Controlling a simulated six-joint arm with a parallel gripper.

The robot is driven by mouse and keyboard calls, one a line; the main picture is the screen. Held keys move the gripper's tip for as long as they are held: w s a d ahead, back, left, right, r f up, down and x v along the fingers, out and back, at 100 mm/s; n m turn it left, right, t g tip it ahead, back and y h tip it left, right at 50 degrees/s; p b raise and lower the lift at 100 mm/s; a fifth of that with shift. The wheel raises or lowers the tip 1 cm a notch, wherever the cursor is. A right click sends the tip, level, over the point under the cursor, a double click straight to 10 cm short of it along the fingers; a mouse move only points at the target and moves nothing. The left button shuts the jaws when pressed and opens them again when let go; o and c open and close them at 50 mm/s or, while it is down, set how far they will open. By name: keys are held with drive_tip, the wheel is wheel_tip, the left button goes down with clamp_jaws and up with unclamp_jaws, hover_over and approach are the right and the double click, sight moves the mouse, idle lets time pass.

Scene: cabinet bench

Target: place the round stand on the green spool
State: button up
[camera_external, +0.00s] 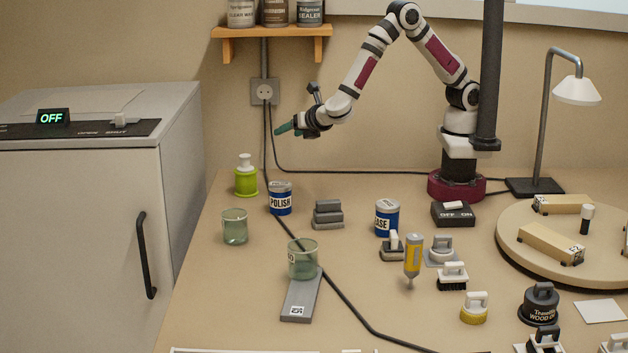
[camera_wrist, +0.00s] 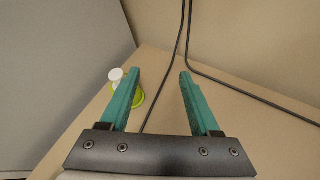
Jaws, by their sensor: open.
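The green spool (camera_external: 246,183) is a lime-green round body standing upright near the left edge of the bench. A white piece (camera_external: 245,160) with a narrow neck and round top sits upright on it; it may be the round stand, but I cannot tell for sure. In the wrist view, the green spool (camera_wrist: 139,98) and the white round top (camera_wrist: 115,75) are partly hidden behind the left finger. My gripper (camera_external: 278,130) is open and empty, in the air above and to the right of the spool. Its teal fingers (camera_wrist: 160,80) are spread apart.
A blue POLISH can (camera_external: 281,201), grey stacked blocks (camera_external: 328,214) and a glass (camera_external: 235,227) stand near the spool. A black cable (camera_external: 345,300) crosses the bench. A cabinet (camera_external: 80,230) is left; a turntable (camera_external: 515,240) with boxes is right.

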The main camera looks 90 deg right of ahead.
drive_tip(key=s+d+r+m+g+y, duration=0.1)
drive_tip(key=s+d+r+m+g, duration=0.25)
drive_tip(key=s+m, duration=0.4)
drive_tip(key=s+d+r+m+g+y, duration=0.1)
drive_tip(key=s+d+r+m+g, duration=0.2)
drive_tip(key=s+m, duration=0.45)
drive_tip(key=s+a+m+y, duration=0.4)
drive_tip(key=s+m+y, duration=0.1)
drive_tip(key=s, duration=0.4)
drive_tip(key=s+a+m+g+y, duration=0.1)
drive_tip(key=s+a+m+y, duration=0.4)
drive_tip(key=s+m, duration=0.3)
drive_tip(key=shift+s, duration=0.75)
